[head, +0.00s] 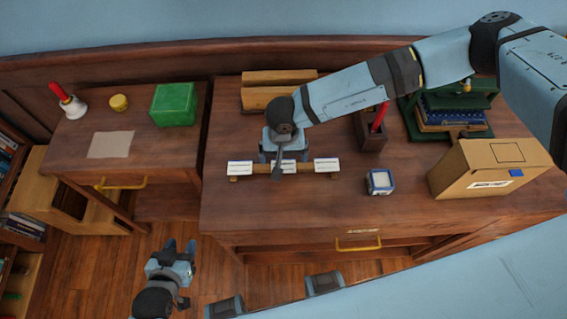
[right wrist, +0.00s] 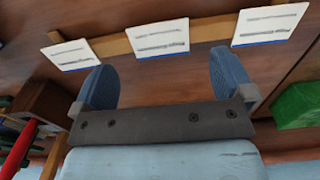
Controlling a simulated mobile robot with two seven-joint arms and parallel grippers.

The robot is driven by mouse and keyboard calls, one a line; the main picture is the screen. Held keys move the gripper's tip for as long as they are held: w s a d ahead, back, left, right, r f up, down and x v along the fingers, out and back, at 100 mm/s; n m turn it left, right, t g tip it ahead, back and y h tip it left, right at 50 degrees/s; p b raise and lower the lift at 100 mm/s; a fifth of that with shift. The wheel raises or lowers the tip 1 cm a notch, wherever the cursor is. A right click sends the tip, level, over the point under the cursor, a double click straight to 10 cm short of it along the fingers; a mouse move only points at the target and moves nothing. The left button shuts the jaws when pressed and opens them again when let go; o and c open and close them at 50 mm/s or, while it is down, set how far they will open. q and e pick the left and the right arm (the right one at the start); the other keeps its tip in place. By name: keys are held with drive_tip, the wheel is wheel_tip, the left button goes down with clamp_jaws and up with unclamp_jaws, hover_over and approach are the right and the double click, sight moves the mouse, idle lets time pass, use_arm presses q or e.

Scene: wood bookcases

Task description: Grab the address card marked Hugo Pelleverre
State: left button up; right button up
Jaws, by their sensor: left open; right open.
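Three white address cards stand in a row on a wooden rail (head: 262,170) on the desk: a left card (head: 240,168), a middle card (head: 289,167) and a right card (head: 326,165). Their print is too small to read. The right wrist view sees the row from the other side, with the middle card (right wrist: 160,38) between and beyond my fingertips. My right gripper (head: 284,156) is open and empty, just behind the middle card, apart from it in the wrist view (right wrist: 160,70). My left gripper (head: 178,250) is open and empty, low in front of the desks.
A blue-white cube (head: 380,182) and a cardboard box (head: 488,168) stand right of the rail. A dark holder (head: 370,135) with a red item and a wooden letter rack (head: 278,80) stand behind. A green box (head: 174,104) is on the left desk. Desk front is clear.

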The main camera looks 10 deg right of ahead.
sight(283, 166)
drive_tip(key=shift+f, duration=1.9)
drive_tip(key=shift+f, duration=0.1)
drive_tip(key=c, duration=1)
